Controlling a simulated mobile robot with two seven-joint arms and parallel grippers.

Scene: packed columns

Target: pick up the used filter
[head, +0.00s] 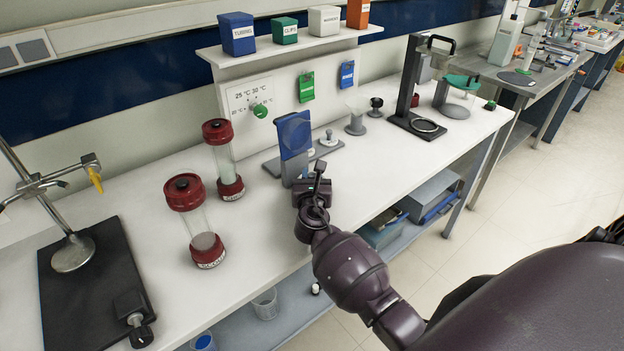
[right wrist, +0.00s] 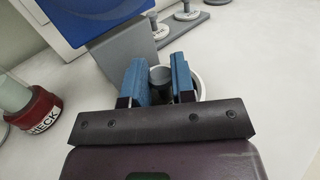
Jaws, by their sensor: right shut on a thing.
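My right gripper (head: 312,190) is at the front of the white bench, just before the blue panel on a grey stand. In the right wrist view its two blue fingers (right wrist: 160,82) are shut on a small grey round piece (right wrist: 160,74). A white round rim (right wrist: 199,84) shows behind and beside the fingers, mostly covered by them. I cannot tell for sure whether the grey piece and the rim are one thing, the used filter. In the head view the held piece is hidden by the gripper. My left gripper is not in view.
The blue panel (head: 294,134) stands close to the gripper. Two red-capped clear columns (head: 203,221) (head: 224,158) stand to its left. Grey pegs (head: 356,122) and a black stand (head: 411,92) are to the right. The white bench (head: 265,235) is clear at front.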

